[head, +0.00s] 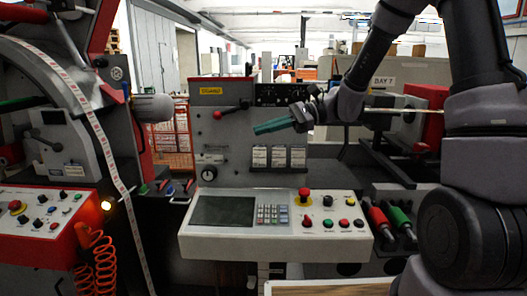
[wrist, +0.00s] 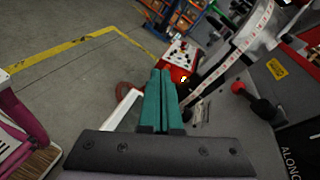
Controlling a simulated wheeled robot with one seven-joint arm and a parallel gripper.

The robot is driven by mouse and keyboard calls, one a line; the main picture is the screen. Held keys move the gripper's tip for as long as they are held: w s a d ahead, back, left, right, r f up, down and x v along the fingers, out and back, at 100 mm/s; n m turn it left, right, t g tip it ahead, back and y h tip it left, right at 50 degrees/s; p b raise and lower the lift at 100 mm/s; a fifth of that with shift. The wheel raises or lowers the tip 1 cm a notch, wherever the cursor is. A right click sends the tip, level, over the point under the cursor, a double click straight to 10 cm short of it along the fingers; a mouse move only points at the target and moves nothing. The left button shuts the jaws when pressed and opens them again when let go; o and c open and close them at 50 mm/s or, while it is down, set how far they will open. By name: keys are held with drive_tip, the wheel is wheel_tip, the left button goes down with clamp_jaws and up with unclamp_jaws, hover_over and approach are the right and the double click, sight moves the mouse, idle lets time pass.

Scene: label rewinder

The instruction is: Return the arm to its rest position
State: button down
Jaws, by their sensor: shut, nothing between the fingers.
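My gripper (head: 274,126) has green fingers and is at the end of my raised arm, right of centre in the head view. It points left, above the control panel (head: 333,246) and in front of the grey machine cabinet. In the wrist view my gripper's fingers (wrist: 163,76) lie together, shut and empty. They point toward the floor and a red control box (wrist: 180,55). My arm comes in from the upper right of the head view.
A red emergency stop (head: 304,194) stands on the panel. Red and green handled tools (head: 399,215) sit at the right. A label web (head: 107,160) runs down the left machine, near an orange coiled cable (head: 104,262). Open floor (wrist: 75,75) shows in the wrist view.

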drive_tip(key=s+d+r+n+t+h, duration=0.2)
drive_tip(key=s+d+r+t+h, duration=0.1)
drive_tip(key=d, duration=0.5)
drive_tip(key=s+d+r+n+t+h, duration=0.2)
drive_tip(key=s+d+h, duration=0.3)
drive_tip(key=d, duration=0.3)
drive_tip(key=s+d+r+n+t+h, duration=0.2)
drive_tip(key=s+d+r+t+h, duration=0.2)
drive_tip(key=d, duration=0.4)
drive_tip(key=shift+s+d+r+t+h, duration=0.25)
drive_tip(key=shift+s+r+t+h, duration=0.15)
drive_tip(key=shift+r+t, duration=0.1)
